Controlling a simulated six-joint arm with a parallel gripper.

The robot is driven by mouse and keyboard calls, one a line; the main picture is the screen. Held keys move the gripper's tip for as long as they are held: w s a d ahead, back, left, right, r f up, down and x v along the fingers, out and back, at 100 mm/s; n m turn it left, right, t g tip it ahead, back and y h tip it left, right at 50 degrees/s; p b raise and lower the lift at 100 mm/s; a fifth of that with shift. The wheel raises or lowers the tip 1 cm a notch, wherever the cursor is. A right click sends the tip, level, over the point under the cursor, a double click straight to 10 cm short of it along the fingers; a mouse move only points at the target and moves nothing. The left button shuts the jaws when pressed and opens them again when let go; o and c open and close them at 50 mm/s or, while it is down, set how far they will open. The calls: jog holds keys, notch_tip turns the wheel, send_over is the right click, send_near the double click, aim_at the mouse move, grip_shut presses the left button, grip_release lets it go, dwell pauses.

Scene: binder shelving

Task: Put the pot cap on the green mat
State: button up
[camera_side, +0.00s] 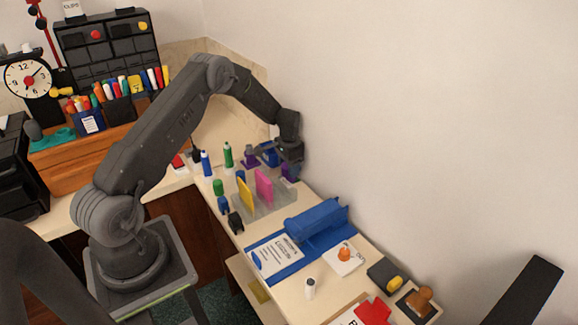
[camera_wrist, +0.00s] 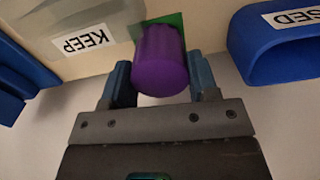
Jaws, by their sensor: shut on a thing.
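My gripper (camera_wrist: 160,78) is shut on a purple cylindrical cap (camera_wrist: 160,60), with one blue-grey finger on each side of it. In the wrist view the green mat (camera_wrist: 158,19) shows just past the cap's far end, partly hidden by it. I cannot tell whether the cap touches the mat. In the side view my gripper (camera_side: 290,160) is at the far end of the table by the wall, with the purple cap (camera_side: 289,173) below it. The mat cannot be made out in the side view.
A blue holder (camera_wrist: 285,45) with a partly seen label stands right of the cap in the wrist view. A "KEEP" label (camera_wrist: 87,38) lies left. In the side view, a green bottle (camera_side: 228,155), a blue bottle (camera_side: 206,164) and a pink card (camera_side: 264,186) stand nearby.

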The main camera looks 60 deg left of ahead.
jog(key=o, duration=0.9)
jog(key=shift+o, duration=0.2)
jog(key=s+d+r+t, duration=0.1)
jog(key=d+r, duration=0.2)
jog(key=r, duration=0.8)
jog(key=s+d+r, duration=0.2)
jog(key=d+r, duration=0.2)
jog(key=r, duration=0.7)
jog(key=s+d+r+t, duration=0.2)
jog(key=s+d+r, duration=0.5)
jog(key=d+r, duration=0.1)
jog(key=s+d+r+t, duration=0.1)
jog(key=s+d, duration=0.3)
jog(key=s, duration=0.5)
jog(key=s+d+r+t, duration=0.1)
jog(key=s+d, duration=0.4)
jog(key=s, duration=0.5)
jog(key=shift+s+d+r+n+t, duration=0.15)
jog(key=shift+s+d+n+t, duration=0.05)
jog(key=shift+d+n+t, duration=0.1)
